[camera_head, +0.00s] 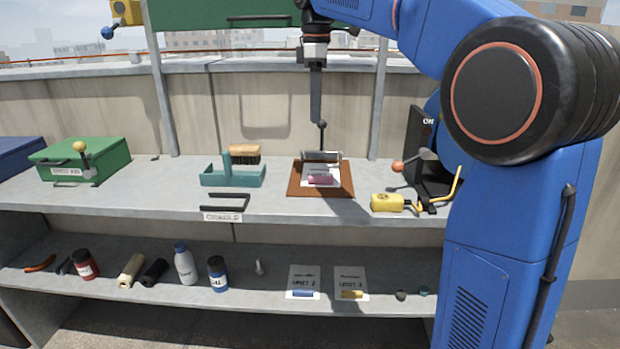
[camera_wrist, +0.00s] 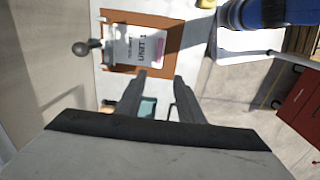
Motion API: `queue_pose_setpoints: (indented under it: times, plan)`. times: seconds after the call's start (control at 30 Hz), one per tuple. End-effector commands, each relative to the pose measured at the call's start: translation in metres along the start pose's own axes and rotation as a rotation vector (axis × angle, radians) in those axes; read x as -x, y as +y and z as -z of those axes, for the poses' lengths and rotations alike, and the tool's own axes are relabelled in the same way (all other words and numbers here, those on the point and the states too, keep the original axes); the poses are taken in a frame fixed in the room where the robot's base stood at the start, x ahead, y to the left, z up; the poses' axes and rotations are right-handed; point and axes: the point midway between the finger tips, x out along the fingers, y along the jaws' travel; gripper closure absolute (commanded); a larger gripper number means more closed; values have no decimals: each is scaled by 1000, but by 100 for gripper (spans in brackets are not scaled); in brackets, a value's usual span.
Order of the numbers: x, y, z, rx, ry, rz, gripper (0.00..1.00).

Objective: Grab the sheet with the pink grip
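The sheet with the pink grip (camera_head: 320,181) lies on a brown clipboard (camera_head: 345,188) on the upper shelf. In the wrist view the sheet (camera_wrist: 133,47) reads "UNIT 1", and its pink grip (camera_wrist: 166,42) is at the right edge. A bar clip (camera_head: 321,155) with a dark ball-ended lever (camera_head: 322,125) stands at the board's back; part of the sheet is behind the clip. My gripper (camera_head: 316,120) points down above the back of the clipboard. In the wrist view my gripper (camera_wrist: 160,77) has its fingers apart with nothing between them.
A teal caddy (camera_head: 233,177) and brush (camera_head: 244,152) stand left of the board. A yellow device (camera_head: 387,203) and a black switch box (camera_head: 420,150) with a red-knobbed lever stand right. Sheets with blue (camera_head: 303,293) and yellow (camera_head: 351,294) grips are on the lower shelf.

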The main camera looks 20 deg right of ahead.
Motion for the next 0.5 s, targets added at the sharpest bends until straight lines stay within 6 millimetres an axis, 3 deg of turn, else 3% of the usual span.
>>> queue_pose_setpoints:
  times: [0.17, 0.5]
  plan:
    - [-19, 0, 0, 4, -2, 3, 66]
    - [-79, 0, 0, 3, -1, 3, 66]
